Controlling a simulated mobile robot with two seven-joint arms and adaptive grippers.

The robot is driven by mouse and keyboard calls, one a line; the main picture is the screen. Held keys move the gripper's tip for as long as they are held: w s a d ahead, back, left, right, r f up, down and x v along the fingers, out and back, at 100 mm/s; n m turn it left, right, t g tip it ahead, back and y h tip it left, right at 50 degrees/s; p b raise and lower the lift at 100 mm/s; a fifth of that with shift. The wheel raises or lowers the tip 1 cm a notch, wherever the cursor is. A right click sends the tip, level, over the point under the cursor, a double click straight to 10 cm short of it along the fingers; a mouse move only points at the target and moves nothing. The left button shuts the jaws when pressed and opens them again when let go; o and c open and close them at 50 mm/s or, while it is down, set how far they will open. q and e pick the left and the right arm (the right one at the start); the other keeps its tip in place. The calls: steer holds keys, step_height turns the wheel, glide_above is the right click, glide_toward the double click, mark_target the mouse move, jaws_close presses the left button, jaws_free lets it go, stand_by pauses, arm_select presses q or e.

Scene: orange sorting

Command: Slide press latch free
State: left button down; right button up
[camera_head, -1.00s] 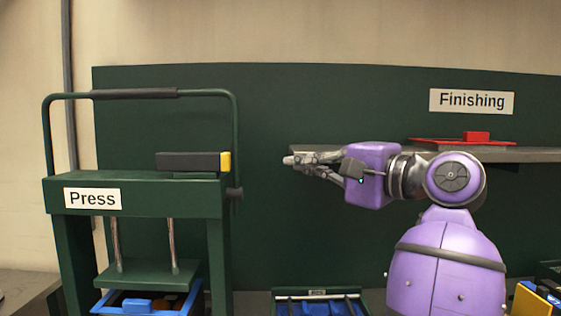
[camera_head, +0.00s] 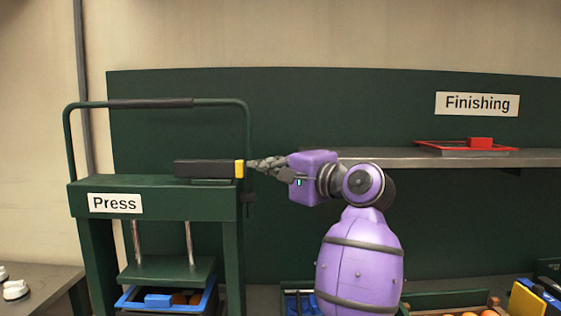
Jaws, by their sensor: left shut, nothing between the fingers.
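The green press (camera_head: 152,188) stands at left with a raised handle bar (camera_head: 152,103). The press latch, a dark block (camera_head: 205,168) with a yellow end (camera_head: 239,169), lies across the top at the press's right side. My left gripper (camera_head: 252,165) is shut and empty, its fingertips pointing left at the yellow end. They look close to or touching it; I cannot tell which. My right gripper is out of view.
A blue tray (camera_head: 128,303) with a blue block and orange pieces sits under the press plate (camera_head: 168,270). A grey shelf (camera_head: 390,162) holds a red tray (camera_head: 425,145) under the Finishing sign (camera_head: 477,104). Crates stand at the lower right.

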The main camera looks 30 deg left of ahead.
arm_select(q)
steer(key=shift+a+f, duration=0.1)
stand_by(0.3)
steer(key=shift+s+a+b, duration=0.3)
steer(key=shift+s+a, duration=0.35)
steer(key=shift+a, duration=0.25)
